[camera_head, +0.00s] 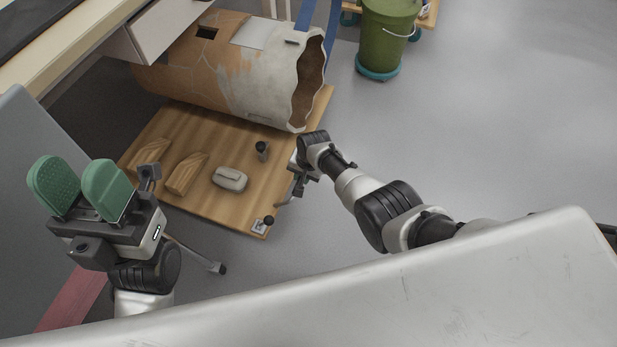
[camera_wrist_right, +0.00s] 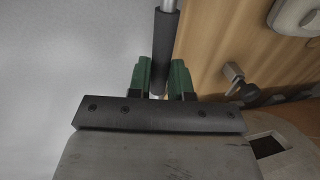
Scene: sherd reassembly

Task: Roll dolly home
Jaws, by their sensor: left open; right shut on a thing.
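The dolly (camera_head: 235,212) is a low wooden board on the grey floor. A large patched orange and pale vessel (camera_head: 235,75) lies on its side on the board's far part. My right gripper (camera_wrist_right: 160,80) is shut on a bar with a dark sleeve (camera_wrist_right: 166,45); its green fingers sit on either side of it. In the head view the right wrist is at the board's right edge and hides its fingers and most of the bar. My left gripper (camera_head: 80,190) is open and empty at the left, with two green finger pads apart, away from the dolly.
Wooden wedges (camera_head: 186,175) and a grey-white oval object (camera_head: 230,178) lie on the board. A bench with a white drawer (camera_head: 165,25) stands at the upper left, close to the vessel. A green bucket (camera_head: 385,35) stands beyond. The floor at right is clear.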

